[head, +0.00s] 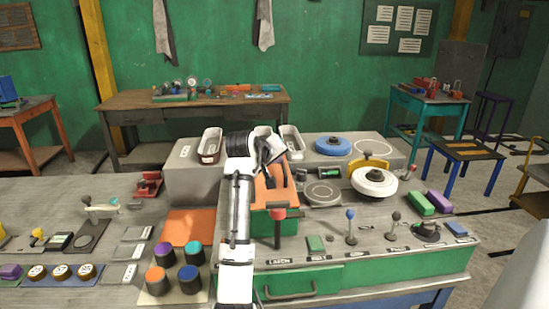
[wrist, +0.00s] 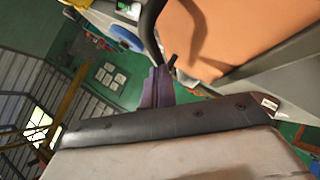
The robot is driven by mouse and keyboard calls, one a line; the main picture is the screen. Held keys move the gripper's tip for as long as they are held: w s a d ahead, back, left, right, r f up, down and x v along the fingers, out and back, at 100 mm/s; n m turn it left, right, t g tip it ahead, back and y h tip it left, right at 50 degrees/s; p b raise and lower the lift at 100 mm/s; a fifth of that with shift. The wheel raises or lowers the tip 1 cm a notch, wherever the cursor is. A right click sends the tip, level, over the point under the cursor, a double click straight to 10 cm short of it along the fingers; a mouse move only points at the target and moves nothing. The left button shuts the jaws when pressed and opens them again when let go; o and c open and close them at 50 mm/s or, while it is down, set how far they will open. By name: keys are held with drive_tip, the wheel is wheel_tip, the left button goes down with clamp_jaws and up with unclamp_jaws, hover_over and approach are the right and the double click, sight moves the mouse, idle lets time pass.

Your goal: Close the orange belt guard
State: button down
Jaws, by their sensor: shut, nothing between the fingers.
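The orange belt guard (head: 264,197) sits on a green housing on the bench, just below my gripper in the head view, and is partly hidden by my arm. Its orange face fills the upper right of the wrist view (wrist: 235,30). A dark curved bar (wrist: 149,25) runs along its edge there. My gripper (head: 266,157) is above the guard's far end, its fingers together and empty. In the wrist view the fingers (wrist: 158,78) are close to the dark bar and the guard's edge; I cannot tell whether they touch. How far the guard is open is unclear.
A red-topped lever (head: 278,214) stands in front of the guard. White trays (head: 291,142) are behind my gripper. A white handwheel (head: 374,181) and a blue disc (head: 334,146) are to the right. A flat orange panel (head: 189,228) and coloured knobs lie left of my arm.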

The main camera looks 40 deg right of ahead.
drive_tip(key=shift+s+d+f, duration=0.25)
drive_tip(key=shift+f, duration=0.2)
drive_tip(key=r, duration=0.1)
drive_tip(key=w+a+r, duration=0.1)
drive_tip(key=r, duration=0.1)
drive_tip(key=a+r, duration=0.1)
drive_tip(key=shift+w+r, duration=0.2)
drive_tip(key=shift+w, duration=0.05)
drive_tip(key=b+v, duration=0.3)
drive_tip(key=v, duration=0.7)
drive_tip(key=shift+r+b, duration=0.15)
drive_tip(key=shift+b, duration=0.2)
